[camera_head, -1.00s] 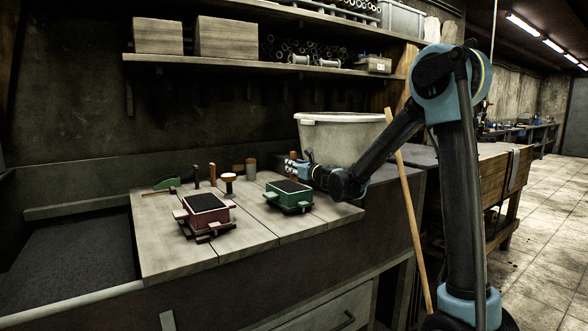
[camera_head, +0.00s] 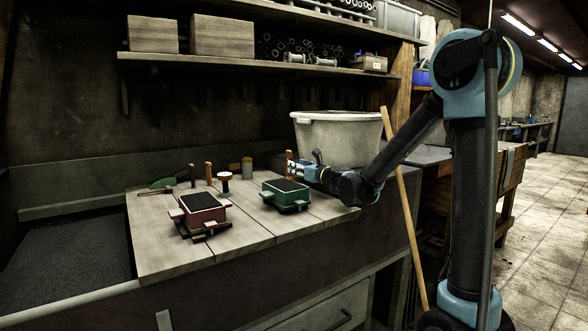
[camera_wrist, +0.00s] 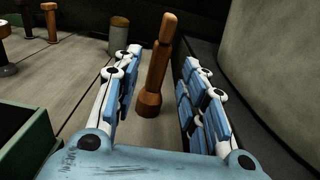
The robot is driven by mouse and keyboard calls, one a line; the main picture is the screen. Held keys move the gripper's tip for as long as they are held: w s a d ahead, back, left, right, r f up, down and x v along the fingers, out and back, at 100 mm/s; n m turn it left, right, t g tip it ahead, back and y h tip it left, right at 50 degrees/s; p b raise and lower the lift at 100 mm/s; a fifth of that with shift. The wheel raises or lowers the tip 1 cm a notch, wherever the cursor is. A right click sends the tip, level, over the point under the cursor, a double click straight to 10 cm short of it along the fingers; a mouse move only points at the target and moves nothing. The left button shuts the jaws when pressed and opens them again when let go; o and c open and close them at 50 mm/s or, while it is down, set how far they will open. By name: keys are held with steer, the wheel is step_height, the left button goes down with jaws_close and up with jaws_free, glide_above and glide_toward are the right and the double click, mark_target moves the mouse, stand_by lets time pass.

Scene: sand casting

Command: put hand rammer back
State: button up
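The hand rammer, as I take it, is a brown wooden tool (camera_wrist: 155,65) with a slim handle and wider foot. It stands nearly upright on the boards between my gripper's fingers in the wrist view. Its handle (camera_head: 289,157) also shows at the fingertips in the head view. My gripper (camera_wrist: 160,85) is open around it, with visible gaps on both sides. In the head view my gripper (camera_head: 296,171) is low over the bench's right part, behind the green moulding box (camera_head: 285,194).
The pale bin (camera_head: 338,138) stands close behind and right of my gripper. A grey cylinder (camera_wrist: 120,40) stands left of it. A red moulding box (camera_head: 203,210), a knobbed tool (camera_head: 224,181) and a handled tool (camera_head: 209,173) are further left.

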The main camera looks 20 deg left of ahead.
steer(key=shift+v, duration=2.6)
steer(key=shift+s, duration=0.1)
